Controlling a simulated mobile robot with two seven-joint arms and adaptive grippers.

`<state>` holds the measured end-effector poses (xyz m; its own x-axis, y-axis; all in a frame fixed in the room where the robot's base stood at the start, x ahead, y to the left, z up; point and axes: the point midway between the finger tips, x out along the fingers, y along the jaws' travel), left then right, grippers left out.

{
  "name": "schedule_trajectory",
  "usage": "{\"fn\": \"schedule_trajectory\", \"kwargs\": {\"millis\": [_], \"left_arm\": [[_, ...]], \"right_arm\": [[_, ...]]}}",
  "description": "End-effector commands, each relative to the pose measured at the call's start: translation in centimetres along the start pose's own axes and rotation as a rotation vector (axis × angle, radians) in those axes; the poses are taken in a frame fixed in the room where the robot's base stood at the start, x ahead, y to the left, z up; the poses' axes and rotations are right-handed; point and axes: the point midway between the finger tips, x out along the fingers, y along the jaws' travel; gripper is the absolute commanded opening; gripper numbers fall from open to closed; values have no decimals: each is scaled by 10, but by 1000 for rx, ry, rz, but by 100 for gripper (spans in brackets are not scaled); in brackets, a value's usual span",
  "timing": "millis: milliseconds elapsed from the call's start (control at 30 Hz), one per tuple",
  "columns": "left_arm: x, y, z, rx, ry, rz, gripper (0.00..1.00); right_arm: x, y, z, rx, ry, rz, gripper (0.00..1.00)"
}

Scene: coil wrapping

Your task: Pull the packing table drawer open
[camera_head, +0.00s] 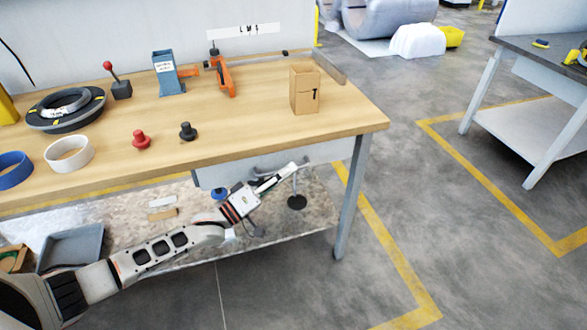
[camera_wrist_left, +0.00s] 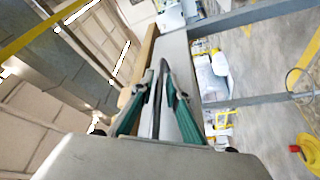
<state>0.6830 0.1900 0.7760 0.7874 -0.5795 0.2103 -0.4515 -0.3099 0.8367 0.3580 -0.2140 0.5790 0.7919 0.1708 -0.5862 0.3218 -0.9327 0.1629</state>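The packing table (camera_head: 352,125) has a wooden top and a light grey drawer (camera_head: 333,153) under its front edge. The drawer's grey handle (camera_head: 258,168) is on its front, partly behind my gripper. My left gripper (camera_head: 296,168) reaches in from the left, with its fingers at the handle. In the left wrist view, the left gripper's green-padded fingers (camera_wrist_left: 157,88) lie on either side of a dark bar, which looks like the handle. They are drawn fairly close together, but I cannot tell whether both press on it. My right gripper is not in view.
On the tabletop are a cardboard box (camera_head: 304,91), an orange tool (camera_head: 224,80), a red knob (camera_head: 141,140), a black knob (camera_head: 187,132) and a white ring (camera_head: 69,154). The lower shelf (camera_head: 318,213) holds a grey bin (camera_head: 72,246).

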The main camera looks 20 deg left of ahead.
Motion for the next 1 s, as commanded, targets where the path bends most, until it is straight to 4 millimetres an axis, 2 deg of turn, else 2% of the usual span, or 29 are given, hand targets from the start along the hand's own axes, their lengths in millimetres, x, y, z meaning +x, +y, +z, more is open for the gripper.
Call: {"fn": "schedule_trajectory", "kwargs": {"millis": [100, 267, 467, 500, 567, 867, 1000], "left_arm": [[13, 0, 0, 0, 0, 1, 15], [20, 0, 1, 0, -1, -1, 15], [20, 0, 1, 1, -1, -1, 15], [20, 0, 0, 1, -1, -1, 13], [20, 0, 0, 1, -1, -1, 0], [19, 2, 2, 1, 0, 0, 0], [15, 11, 11, -1, 0, 1, 0]], "right_arm": [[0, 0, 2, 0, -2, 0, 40], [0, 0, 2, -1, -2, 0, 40], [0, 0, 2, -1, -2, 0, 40], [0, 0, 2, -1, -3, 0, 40], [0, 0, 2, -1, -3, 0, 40], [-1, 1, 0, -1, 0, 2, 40], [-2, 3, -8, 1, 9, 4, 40]]}}
